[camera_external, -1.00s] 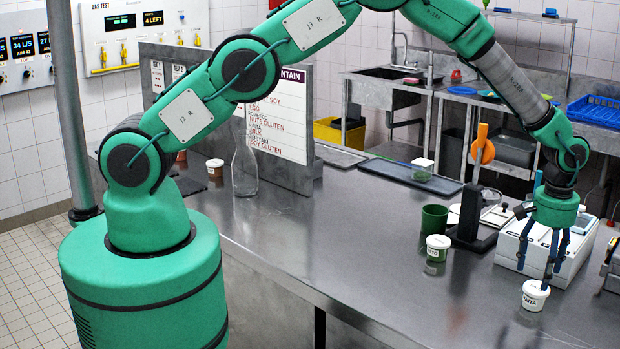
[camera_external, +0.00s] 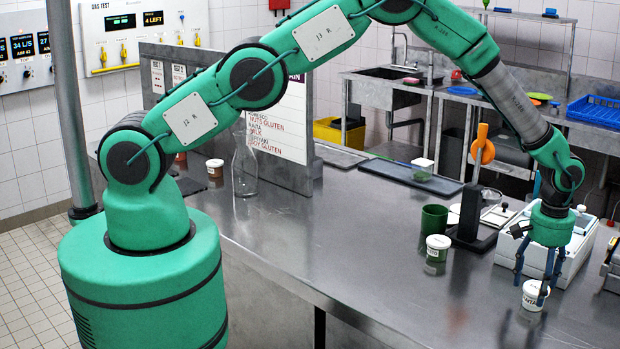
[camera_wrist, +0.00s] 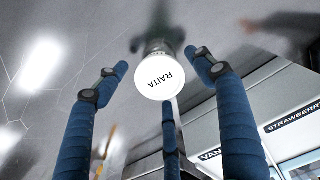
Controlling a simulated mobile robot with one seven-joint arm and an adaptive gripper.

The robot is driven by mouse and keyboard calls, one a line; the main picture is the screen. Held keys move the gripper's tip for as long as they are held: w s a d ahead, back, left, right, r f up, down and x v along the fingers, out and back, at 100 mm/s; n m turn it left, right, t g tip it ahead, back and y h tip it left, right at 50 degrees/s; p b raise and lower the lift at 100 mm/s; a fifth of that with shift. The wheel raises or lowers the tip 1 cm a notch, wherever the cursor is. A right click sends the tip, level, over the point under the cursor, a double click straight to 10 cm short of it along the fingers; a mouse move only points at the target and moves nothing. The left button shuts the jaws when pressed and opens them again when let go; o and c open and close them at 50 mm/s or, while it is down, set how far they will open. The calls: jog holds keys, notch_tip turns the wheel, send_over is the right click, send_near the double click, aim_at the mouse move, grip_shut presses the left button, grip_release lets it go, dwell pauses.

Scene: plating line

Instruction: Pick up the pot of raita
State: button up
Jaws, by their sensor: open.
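The pot of raita (camera_external: 533,295) is a small white tub standing upright on the steel counter at the right.
A white box with flavour labels (camera_external: 575,262) stands close behind my gripper. The counter's front middle (camera_external: 370,270) is clear.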

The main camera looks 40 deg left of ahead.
jog(key=shift+f, duration=0.7)
jog(key=c, duration=1.2)
